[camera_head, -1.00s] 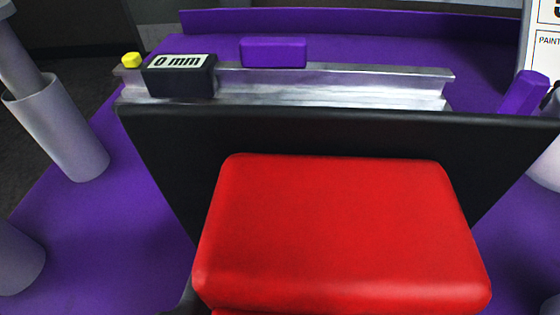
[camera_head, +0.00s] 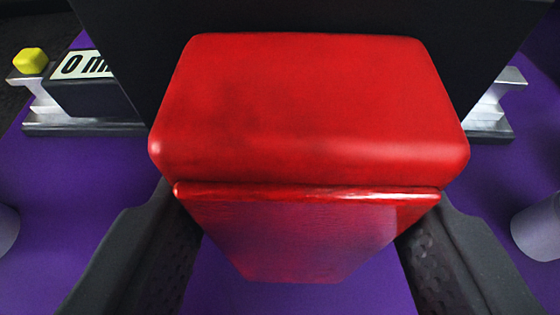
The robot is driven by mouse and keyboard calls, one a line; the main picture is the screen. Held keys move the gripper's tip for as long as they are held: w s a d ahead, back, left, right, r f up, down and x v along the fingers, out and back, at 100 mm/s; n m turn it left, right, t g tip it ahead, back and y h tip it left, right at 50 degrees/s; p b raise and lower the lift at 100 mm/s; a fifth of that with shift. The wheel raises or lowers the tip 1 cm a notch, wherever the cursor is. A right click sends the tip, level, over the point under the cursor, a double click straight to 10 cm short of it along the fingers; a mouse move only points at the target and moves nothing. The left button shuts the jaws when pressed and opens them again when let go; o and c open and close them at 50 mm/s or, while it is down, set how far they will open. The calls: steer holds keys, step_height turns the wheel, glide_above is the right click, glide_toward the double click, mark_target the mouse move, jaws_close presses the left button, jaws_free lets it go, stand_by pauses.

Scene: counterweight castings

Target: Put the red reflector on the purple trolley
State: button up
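The red reflector (camera_head: 310,110) is a glossy, rounded red block that fills the middle of the view, with a tapered lower face. A wide black plate (camera_head: 300,15) stands right behind it; I cannot tell whether the two are joined. My gripper (camera_head: 308,215) has one dark finger on each side of the block's lower part, and they appear shut on it. The fingertips are partly hidden by the block. The purple trolley deck (camera_head: 60,190) lies below and around the block. I cannot tell whether the reflector touches the deck.
A metal rail (camera_head: 492,115) runs across behind the plate, its middle hidden. A black block marked "0 m…" (camera_head: 90,85) and a yellow knob (camera_head: 30,61) are at its left end. Grey cylinders stand at the left (camera_head: 6,228) and right (camera_head: 540,228) edges.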

mark_target(291, 258)
steer(key=shift+w+a, duration=0.1)
steer(key=shift+w, duration=0.4)
step_height(291, 258, down, 4)
steer(key=shift+r+b, duration=0.15)
steer(key=shift+b, duration=0.4)
steer(key=shift+s+r, duration=0.1)
steer(key=o, duration=1.1)
